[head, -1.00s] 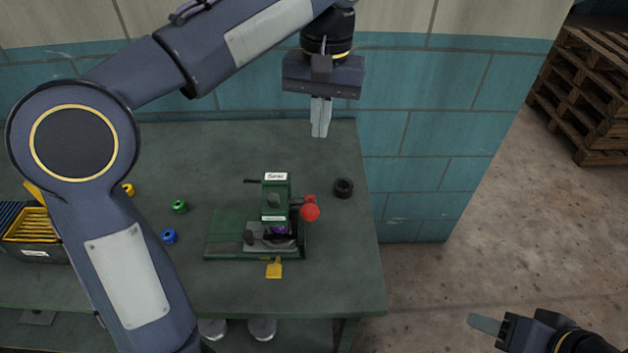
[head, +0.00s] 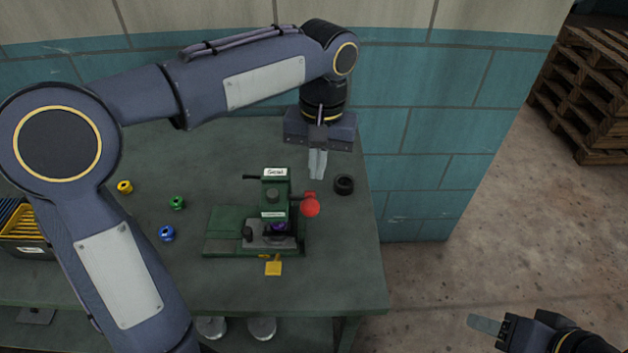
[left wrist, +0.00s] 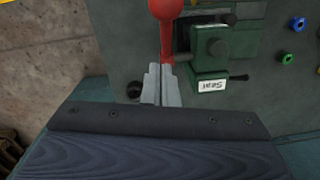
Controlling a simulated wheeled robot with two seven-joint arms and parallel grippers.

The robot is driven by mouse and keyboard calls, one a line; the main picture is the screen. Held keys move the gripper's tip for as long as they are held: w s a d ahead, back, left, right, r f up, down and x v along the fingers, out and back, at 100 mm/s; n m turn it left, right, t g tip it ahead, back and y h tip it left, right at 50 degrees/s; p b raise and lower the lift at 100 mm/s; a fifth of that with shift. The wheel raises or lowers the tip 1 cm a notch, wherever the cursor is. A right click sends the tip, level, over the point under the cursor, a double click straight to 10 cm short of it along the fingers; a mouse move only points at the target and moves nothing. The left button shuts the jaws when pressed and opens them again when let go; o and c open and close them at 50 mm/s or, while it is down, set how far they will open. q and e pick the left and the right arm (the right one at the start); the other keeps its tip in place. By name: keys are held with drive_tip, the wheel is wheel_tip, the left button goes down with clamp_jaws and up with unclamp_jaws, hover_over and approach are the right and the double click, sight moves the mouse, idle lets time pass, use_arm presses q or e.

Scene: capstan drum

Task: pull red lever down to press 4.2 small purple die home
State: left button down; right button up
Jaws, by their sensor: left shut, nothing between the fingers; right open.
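A green press (head: 275,190) stands on the workbench with a red ball-ended lever (head: 310,207) on its right side. A small purple die (head: 279,227) sits low in the press under its head; its lower part is hard to make out. My left gripper (head: 317,177) is shut and empty, pointing down just above and behind the red lever. In the left wrist view, the closed fingertips (left wrist: 160,70) appear close to the shaft of the red lever (left wrist: 166,12); whether they touch I cannot tell. My right gripper (head: 486,325) is at the lower right, off the bench, open and empty.
A black ring (head: 344,184) lies right of the press. Blue (head: 167,233), green (head: 177,202) and yellow (head: 125,187) small parts lie to the left. A yellow tag (head: 273,268) sits in front of the press. A bin (head: 28,238) stands at far left. The bench's front right is clear.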

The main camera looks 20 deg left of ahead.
use_arm(q)
drive_tip(key=shift+s+d+f, duration=0.1)
drive_tip(key=shift+s, duration=0.8)
drive_tip(key=shift+s+d+f, duration=0.1)
drive_tip(key=shift+s, duration=0.75)
drive_tip(key=shift+s+f+b, duration=0.2)
drive_tip(key=shift+b, duration=0.2)
drive_tip(key=shift+s+d+t, duration=0.1)
drive_tip(key=shift+s+t, duration=0.1)
drive_tip(key=shift+t, duration=0.1)
drive_tip(key=s+d+f+t+y+b, duration=0.1)
drive_tip(key=s+f+t+b, duration=0.4)
drive_tip(key=b, duration=1.3)
drive_tip(key=shift+s+d+f+t+y+b, duration=0.4)
drive_tip(key=shift+f+t+y, duration=0.4)
drive_tip(key=shift+f+t, duration=1)
drive_tip(key=shift+f, duration=0.25)
drive_tip(key=shift+a, duration=0.1)
